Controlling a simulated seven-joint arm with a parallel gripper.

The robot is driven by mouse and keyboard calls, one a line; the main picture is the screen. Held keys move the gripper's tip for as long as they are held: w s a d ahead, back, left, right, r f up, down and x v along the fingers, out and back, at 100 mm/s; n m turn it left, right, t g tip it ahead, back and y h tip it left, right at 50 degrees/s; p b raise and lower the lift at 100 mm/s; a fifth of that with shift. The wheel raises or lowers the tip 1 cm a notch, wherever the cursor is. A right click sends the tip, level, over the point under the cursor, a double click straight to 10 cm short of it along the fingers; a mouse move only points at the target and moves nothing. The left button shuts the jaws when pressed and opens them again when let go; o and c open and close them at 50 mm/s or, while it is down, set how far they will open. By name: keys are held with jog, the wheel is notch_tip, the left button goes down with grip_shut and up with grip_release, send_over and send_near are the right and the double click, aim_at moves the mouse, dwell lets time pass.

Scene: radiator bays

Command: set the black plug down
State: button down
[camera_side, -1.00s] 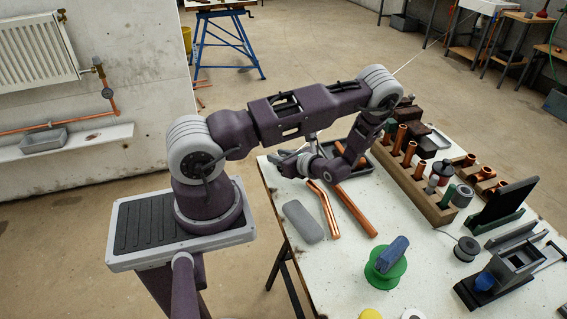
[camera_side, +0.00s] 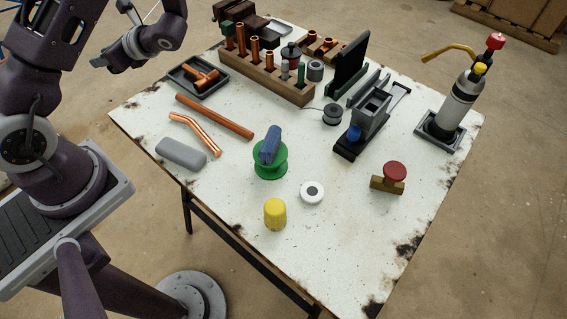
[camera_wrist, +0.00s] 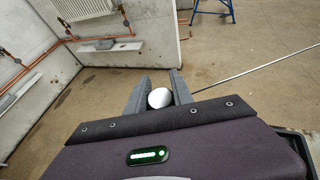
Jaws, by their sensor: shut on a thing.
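My gripper (camera_wrist: 160,94) is shut on a pale round thing (camera_wrist: 159,98), which shows between the two grey jaws in the wrist view. It looks white or light grey there, and I cannot make out a black plug in the jaws. In the side view my gripper (camera_side: 101,62) is at the upper left, raised beside the table's far left corner. The held thing is too small to make out in that view. The floor and a wall with a radiator lie beyond the jaws in the wrist view.
The worktable (camera_side: 250,205) has free room at its front right. A tray (camera_side: 205,88) with a copper tee, copper pipes (camera_side: 213,115), a grey case (camera_side: 181,153), a green spool (camera_side: 270,165), a yellow cap (camera_side: 275,213) and a wooden rack (camera_side: 268,78) stand on it.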

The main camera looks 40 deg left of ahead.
notch_tip(320, 180, up, 13)
jog(key=n+h, duration=2.5)
jog(key=n, duration=0.2)
send_over(371, 265)
notch_tip(371, 265, down, 28)
jog(key=shift+f, duration=0.15)
jog(key=shift+f, duration=0.1)
jog(key=c, duration=1.1)
grip_release()
